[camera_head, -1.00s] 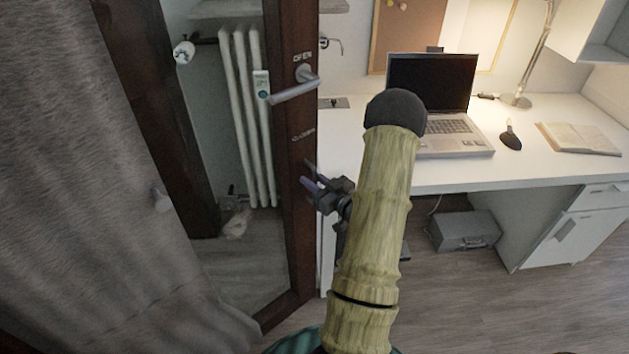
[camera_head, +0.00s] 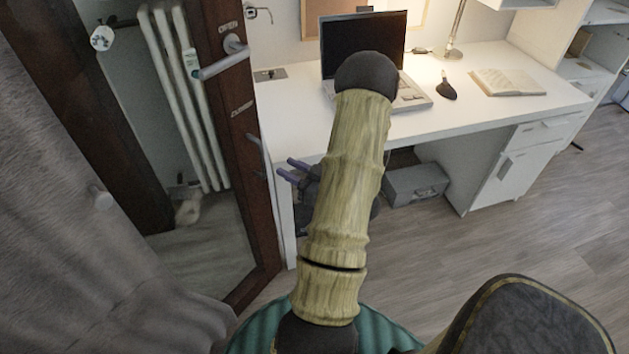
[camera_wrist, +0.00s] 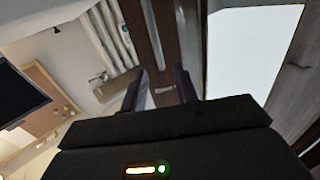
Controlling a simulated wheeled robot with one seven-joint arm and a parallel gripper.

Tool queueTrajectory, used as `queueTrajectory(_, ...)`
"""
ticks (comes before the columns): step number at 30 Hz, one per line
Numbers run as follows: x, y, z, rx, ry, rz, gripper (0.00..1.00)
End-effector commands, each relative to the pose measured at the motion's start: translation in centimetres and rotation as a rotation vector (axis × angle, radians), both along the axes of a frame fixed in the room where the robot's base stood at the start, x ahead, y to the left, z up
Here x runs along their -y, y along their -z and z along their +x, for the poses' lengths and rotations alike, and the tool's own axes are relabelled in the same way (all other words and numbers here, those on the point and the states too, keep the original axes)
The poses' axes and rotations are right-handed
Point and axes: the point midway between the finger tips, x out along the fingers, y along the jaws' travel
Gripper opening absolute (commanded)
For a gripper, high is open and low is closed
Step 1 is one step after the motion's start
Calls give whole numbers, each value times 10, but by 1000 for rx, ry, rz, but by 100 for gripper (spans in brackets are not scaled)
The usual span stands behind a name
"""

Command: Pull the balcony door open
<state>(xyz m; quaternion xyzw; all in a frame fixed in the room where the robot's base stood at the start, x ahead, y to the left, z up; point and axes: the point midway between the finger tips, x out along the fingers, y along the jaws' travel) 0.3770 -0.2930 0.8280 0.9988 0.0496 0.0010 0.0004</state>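The balcony door is a dark brown frame (camera_head: 250,190) with a large pane, at the left of the head view. Its silver lever handle (camera_head: 225,65) sits high on the right stile. My gripper (camera_head: 286,171) is beside the lower part of this stile, below and right of the handle; my arm hides part of it. In the wrist view my gripper (camera_wrist: 160,85) is open, with its two dark fingers apart. A brown stile (camera_wrist: 157,40) shows beyond them, and a pale piece shows between them. I cannot tell whether the fingers touch the door.
A grey curtain (camera_head: 60,220) hangs at the left. A white radiator (camera_head: 180,90) shows within the door frame. A white desk (camera_head: 300,120) with a laptop (camera_head: 350,45) stands right of the door. A grey case (camera_head: 415,184) lies under it. Floor at the right is clear.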

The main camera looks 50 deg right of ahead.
Motion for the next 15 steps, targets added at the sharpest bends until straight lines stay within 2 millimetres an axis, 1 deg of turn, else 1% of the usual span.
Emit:
queueTrajectory(1,2,0,-11,1,4,0,30)
queueTrajectory(3,4,0,-25,0,5,0,30)
queueTrajectory(6,5,0,-44,1,5,2,30)
queueTrajectory(9,7,0,-59,2,3,0,30)
queueTrajectory(12,7,0,-68,2,2,0,30)
queueTrajectory(15,7,0,-72,3,1,1,30)
